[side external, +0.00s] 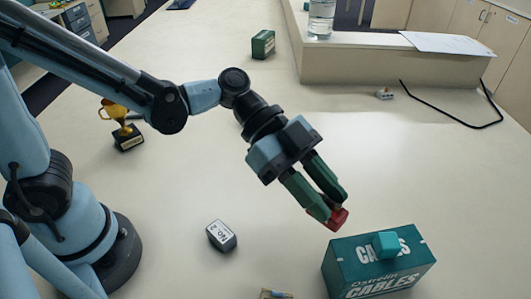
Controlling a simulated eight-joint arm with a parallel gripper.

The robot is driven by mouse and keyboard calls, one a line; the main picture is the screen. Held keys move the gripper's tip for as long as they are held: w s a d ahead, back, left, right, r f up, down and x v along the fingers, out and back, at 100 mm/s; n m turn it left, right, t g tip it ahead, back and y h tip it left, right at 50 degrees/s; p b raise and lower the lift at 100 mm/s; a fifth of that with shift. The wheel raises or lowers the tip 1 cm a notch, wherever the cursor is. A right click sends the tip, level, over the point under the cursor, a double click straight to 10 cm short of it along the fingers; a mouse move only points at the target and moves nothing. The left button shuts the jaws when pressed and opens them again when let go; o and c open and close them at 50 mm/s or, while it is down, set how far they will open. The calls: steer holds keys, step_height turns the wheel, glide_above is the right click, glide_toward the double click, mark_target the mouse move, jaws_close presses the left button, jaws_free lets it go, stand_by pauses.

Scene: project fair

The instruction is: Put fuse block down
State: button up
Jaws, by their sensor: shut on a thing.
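My gripper (331,213) is shut on a small red block, the fuse block (339,219). The fingers cover part of it. It is held at the fingertips, left of and above the teal cables box (372,270) in the picture. It looks clear of the table, but I cannot tell how high it is. The gripper points down and to the right.
A teal cube (386,245) sits on the cables box. A grey "NO 2" block (221,236), a gold trophy (120,125) and a green box (263,44) stand on the table. A black cable (450,117) lies at right. The middle of the table is clear.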

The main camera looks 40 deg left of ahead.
steer(key=shift+s+a+f+m+g+y, duration=0.5)
steer(key=shift+s+a+f+m+g, duration=0.9)
steer(key=shift+s+m+g, duration=1.1)
steer(key=w+a+f, duration=0.1)
steer(key=w+f, duration=0.1)
steer(key=w, duration=0.1)
steer(key=w+a+f, duration=0.2)
steer(key=w+f, duration=0.1)
steer(key=w+a+f, duration=0.2)
steer(key=w, duration=0.1)
steer(key=shift+w+a+f, duration=0.1)
steer(key=shift+w+f, duration=0.1)
steer(key=shift+w, duration=0.1)
steer(key=shift+f, duration=2)
steer(key=shift+f, duration=0.1)
steer(key=o, duration=1)
steer(key=shift+o, duration=0.2)
